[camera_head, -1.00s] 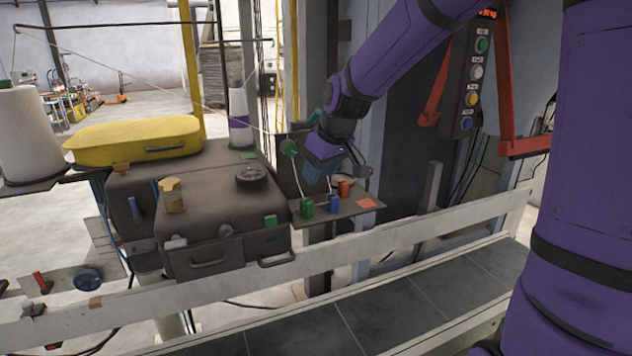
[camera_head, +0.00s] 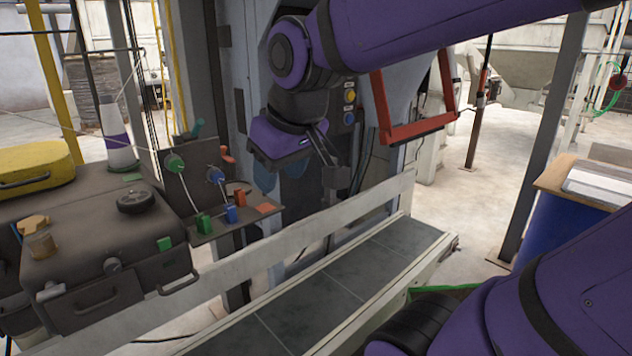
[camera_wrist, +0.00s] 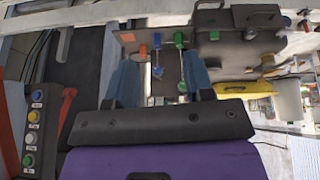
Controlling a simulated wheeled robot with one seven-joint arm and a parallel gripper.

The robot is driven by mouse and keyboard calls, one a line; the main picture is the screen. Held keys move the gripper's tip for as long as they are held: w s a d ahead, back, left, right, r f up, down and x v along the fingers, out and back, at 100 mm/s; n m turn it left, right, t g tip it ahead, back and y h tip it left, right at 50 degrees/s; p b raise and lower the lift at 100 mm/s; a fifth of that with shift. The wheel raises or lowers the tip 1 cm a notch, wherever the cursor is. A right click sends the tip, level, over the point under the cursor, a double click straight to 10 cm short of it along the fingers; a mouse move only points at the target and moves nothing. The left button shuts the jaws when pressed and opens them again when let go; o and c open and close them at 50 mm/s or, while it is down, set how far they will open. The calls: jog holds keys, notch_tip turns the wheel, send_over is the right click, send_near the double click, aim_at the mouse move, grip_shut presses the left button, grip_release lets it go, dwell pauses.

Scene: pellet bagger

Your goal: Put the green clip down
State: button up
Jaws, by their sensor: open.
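The green clip (camera_head: 204,222) stands on the small dark shelf (camera_head: 218,235), near its left end. A pale cord runs from it up to a green round reel (camera_head: 174,162) on the panel behind. In the wrist view the green clip (camera_wrist: 180,40) shows beyond my fingers, apart from them. My gripper (camera_head: 278,174) hangs above and to the right of the shelf, open. In the wrist view its two blue fingers (camera_wrist: 161,72) are spread with nothing held between them.
A blue clip (camera_head: 231,213) and an orange block (camera_head: 240,197) stand beside the green clip. A dark box (camera_head: 95,225) with another green piece (camera_head: 165,243) is left of the shelf. A conveyor (camera_head: 330,290) with a pale side rail runs in front. A red frame (camera_head: 418,130) is right.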

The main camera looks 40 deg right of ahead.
jog(key=s+d+m, duration=0.1)
jog(key=s, duration=0.5)
jog(key=shift+s+d+f, duration=0.2)
jog(key=shift+s+d, duration=0.05)
dwell(0.9)
